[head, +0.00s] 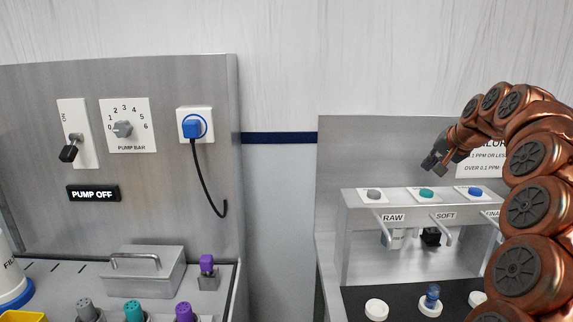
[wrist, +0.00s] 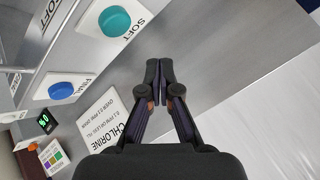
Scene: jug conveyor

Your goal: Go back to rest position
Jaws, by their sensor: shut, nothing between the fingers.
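My gripper (head: 434,163) is at the right in the head view, above the dispenser shelf and in front of the grey back panel. It points down and left. In the wrist view my gripper (wrist: 161,66) has its two black fingertips together with nothing between them. The teal SOFT button (head: 426,194) is below and left of it in the head view, apart from the fingers; it also shows in the wrist view (wrist: 115,20). The blue button (head: 475,191) sits right of it and shows in the wrist view (wrist: 62,91). My arm hides part of the chlorine sign (head: 467,169).
A grey RAW button (head: 374,195) is on the same shelf. Below are taps, a blue-topped vial (head: 432,296) and white discs (head: 376,310). The left panel holds a lever (head: 69,152), a pump dial (head: 122,129) and a blue plug (head: 192,128). A metal lidded box (head: 143,271) stands below.

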